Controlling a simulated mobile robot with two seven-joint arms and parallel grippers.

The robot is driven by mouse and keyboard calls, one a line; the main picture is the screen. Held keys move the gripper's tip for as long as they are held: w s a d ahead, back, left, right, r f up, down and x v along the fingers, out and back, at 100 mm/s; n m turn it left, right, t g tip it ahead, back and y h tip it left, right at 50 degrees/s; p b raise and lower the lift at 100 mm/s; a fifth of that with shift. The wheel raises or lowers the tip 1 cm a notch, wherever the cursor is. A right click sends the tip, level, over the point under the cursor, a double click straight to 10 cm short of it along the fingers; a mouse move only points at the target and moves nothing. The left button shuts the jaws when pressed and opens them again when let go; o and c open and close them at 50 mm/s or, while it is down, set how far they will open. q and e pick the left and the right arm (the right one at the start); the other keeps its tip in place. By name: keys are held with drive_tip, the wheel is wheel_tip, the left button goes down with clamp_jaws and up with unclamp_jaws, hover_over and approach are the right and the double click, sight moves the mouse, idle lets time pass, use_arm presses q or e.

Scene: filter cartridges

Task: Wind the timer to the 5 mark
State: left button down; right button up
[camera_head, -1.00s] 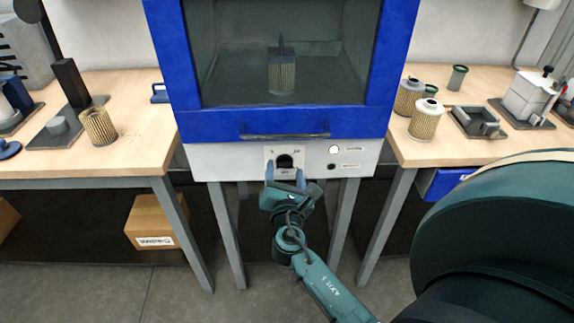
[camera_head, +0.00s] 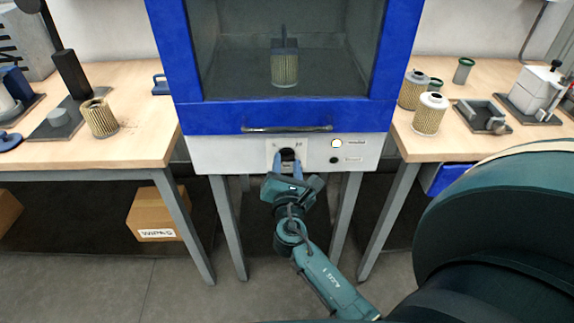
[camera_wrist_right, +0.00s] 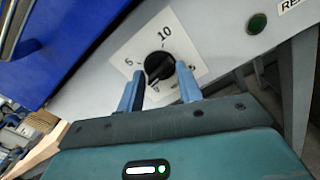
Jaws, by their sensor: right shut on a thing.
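The timer is a black round knob (camera_wrist_right: 158,66) on a white dial plate (camera_wrist_right: 140,45) in the right wrist view. The marks 5 and 10 can be read there; where the knob points I cannot tell for sure. In the head view the knob (camera_head: 288,154) sits on the front panel below the cabinet window. My right gripper (camera_wrist_right: 159,80) is shut on the knob, one finger on each side. It also shows in the head view (camera_head: 288,166), reaching up from below. My left gripper is not in view.
A blue cabinet (camera_head: 215,118) with a handle bar holds a filter cartridge (camera_head: 285,70) behind its window. Beside the knob are a glowing lamp (camera_head: 336,143) and a dark lamp (camera_head: 334,160). Side benches (camera_head: 140,135) carry cartridges and fixtures. A large dark green arm part of mine fills the lower right.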

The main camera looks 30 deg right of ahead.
drive_tip(key=shift+c, duration=0.7)
idle(0.6)
drive_tip(key=o, duration=1)
drive_tip(key=shift+o, duration=0.2)
